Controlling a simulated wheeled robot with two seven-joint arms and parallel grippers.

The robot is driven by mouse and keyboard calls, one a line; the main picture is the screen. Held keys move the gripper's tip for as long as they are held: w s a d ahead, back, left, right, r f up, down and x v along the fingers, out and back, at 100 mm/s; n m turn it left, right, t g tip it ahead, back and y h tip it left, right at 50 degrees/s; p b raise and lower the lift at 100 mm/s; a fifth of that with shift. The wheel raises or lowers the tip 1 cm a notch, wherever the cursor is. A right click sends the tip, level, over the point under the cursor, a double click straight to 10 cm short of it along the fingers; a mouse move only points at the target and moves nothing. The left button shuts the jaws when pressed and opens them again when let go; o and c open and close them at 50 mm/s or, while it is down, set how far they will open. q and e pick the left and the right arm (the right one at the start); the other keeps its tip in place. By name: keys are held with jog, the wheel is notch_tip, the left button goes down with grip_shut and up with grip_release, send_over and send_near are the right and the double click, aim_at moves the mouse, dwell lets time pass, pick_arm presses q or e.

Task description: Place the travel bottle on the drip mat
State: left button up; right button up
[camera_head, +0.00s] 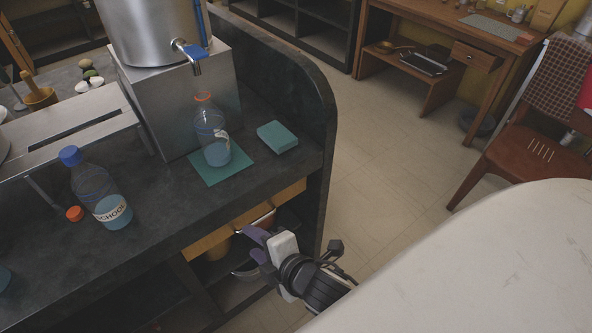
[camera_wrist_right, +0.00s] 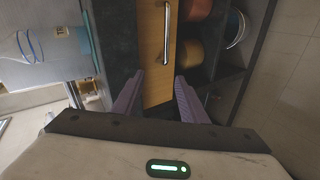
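A clear bottle (camera_head: 212,136) with blue liquid, a partly turned label and an orange ring at its neck stands upright on the teal drip mat (camera_head: 212,179), below the tap (camera_head: 191,54). Another clear bottle (camera_head: 97,190) with a blue cap and a "SCHOOL" label stands at left on the bare counter. My right gripper (camera_head: 262,245) is in front of the counter's edge, below the mat, apart from both bottles. In the wrist view its purple fingers (camera_wrist_right: 160,98) are spread with nothing between them. My left gripper is not in view.
A steel canister (camera_head: 153,27) sits on a metal box (camera_head: 176,103) behind the mat. A teal block (camera_head: 277,136) lies right of the mat, an orange cap (camera_head: 75,213) near the left bottle. A drawer handle (camera_wrist_right: 167,35) is ahead of my gripper. A raised dark side wall (camera_head: 318,95) bounds the counter.

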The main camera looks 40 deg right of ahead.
jog(key=s+d+f+m+g+y, duration=0.1)
jog(key=s+f+m+g, duration=0.2)
jog(key=s+f+m, duration=0.8)
jog(key=s+m, duration=0.2)
jog(key=m, duration=0.2)
jog(key=shift+s+d, duration=0.15)
jog(key=shift+s, duration=0.15)
